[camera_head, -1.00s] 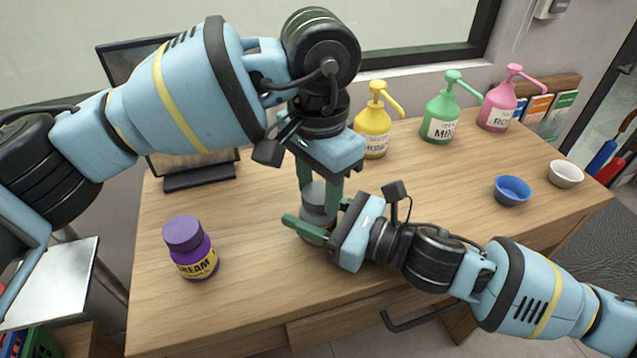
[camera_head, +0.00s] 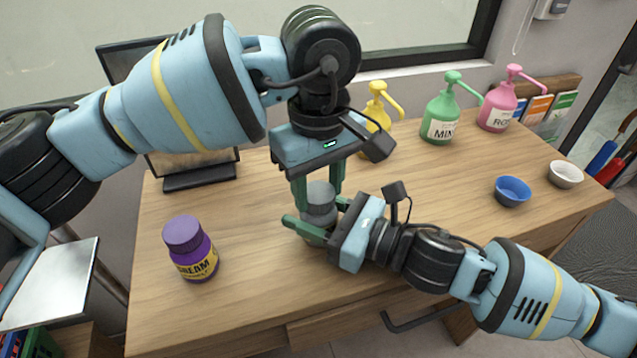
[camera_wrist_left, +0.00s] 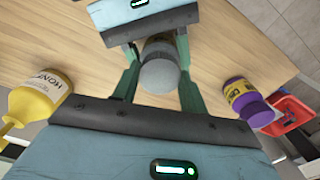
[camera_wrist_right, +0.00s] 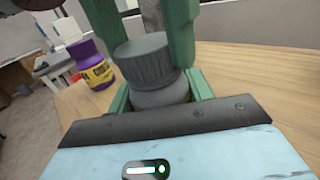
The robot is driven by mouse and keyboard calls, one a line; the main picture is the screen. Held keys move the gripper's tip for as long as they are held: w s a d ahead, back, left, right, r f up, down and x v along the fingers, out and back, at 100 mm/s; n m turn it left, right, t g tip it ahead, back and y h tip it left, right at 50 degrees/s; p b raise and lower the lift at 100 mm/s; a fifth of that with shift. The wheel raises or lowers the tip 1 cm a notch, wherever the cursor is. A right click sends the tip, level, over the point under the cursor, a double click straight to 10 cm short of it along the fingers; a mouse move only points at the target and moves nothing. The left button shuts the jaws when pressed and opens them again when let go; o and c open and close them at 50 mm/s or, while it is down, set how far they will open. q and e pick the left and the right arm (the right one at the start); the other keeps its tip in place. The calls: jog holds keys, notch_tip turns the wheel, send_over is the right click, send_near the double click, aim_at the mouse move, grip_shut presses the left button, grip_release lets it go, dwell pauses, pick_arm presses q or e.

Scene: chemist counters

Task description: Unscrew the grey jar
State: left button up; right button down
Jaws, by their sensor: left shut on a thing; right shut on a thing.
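The grey jar (camera_head: 318,203) stands upright on the wooden table, with a ribbed grey lid (camera_wrist_right: 143,62) on top. My left gripper (camera_head: 318,190) comes down from above, shut with its green fingers on either side of the lid. The lid also shows between these fingers in the left wrist view (camera_wrist_left: 160,72). My right gripper (camera_head: 318,232) comes in level from the right, shut on the jar's body below the lid. The jar's lower part is mostly hidden by the right gripper's fingers.
A purple cream jar (camera_head: 190,250) stands to the left. Yellow (camera_head: 378,108), green (camera_head: 441,112) and pink (camera_head: 498,105) pump bottles stand along the back. A blue bowl (camera_head: 512,191) and a white bowl (camera_head: 565,174) sit at the right. A monitor (camera_head: 200,178) stands at the back left.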

pick_arm(q)
jog(key=n, duration=1.2)
jog(key=shift+r, duration=0.1)
jog(key=n, duration=0.6)
jog(key=shift+n, duration=0.3)
jog(key=n, duration=1.2)
jog(key=shift+r, duration=0.1)
jog(key=n, duration=0.7)
jog(key=shift+r, duration=0.15)
jog(key=shift+r, duration=1)
